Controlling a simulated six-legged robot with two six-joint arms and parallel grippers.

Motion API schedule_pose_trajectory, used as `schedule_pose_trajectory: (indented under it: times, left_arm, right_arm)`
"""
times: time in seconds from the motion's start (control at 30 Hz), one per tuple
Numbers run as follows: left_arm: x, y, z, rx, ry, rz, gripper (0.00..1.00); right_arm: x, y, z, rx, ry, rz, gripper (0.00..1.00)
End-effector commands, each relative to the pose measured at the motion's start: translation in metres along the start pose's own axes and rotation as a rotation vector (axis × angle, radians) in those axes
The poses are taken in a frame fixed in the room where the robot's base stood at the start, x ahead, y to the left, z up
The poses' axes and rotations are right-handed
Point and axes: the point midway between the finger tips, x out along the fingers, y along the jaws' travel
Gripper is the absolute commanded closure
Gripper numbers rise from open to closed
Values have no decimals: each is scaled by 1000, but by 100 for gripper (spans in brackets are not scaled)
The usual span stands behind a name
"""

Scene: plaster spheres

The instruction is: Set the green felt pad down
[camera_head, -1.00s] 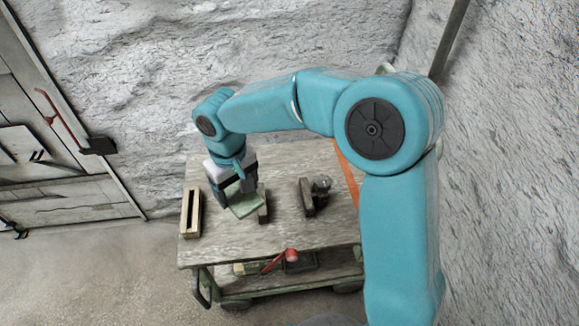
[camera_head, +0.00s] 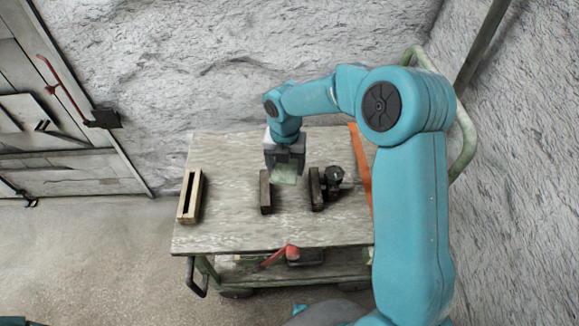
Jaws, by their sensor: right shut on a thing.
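The green felt pad (camera_head: 284,177) is a pale green flat piece, held in my right gripper (camera_head: 284,165) over the back middle of the cart's wooden top (camera_head: 225,222). The gripper points down and is shut on the pad. The pad is just right of a dark upright block (camera_head: 265,192) and left of another dark block (camera_head: 315,189). I cannot tell whether the pad touches the top or either block. My left gripper is not in view.
A wooden slotted block (camera_head: 190,196) lies at the left of the top. A dark round-ended object (camera_head: 335,178) stands beside the right block. An orange strip (camera_head: 361,155) runs along the right. A red-handled tool (camera_head: 282,254) is on the lower shelf. The top's front is clear.

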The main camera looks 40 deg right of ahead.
Motion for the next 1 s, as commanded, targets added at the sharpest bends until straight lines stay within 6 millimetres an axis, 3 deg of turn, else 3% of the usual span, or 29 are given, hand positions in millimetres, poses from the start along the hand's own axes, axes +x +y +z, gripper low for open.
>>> schedule_pose_trajectory:
  times: [0.2,0.67,1.0]
  left_arm:
    - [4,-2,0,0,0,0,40]
    - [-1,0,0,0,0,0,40]
    - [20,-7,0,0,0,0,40]
  right_arm:
    - [12,-8,8,-198,0,-1,55]
    - [10,-9,12,-211,1,-1,55]
    - [45,-9,11,-211,1,-2,55]
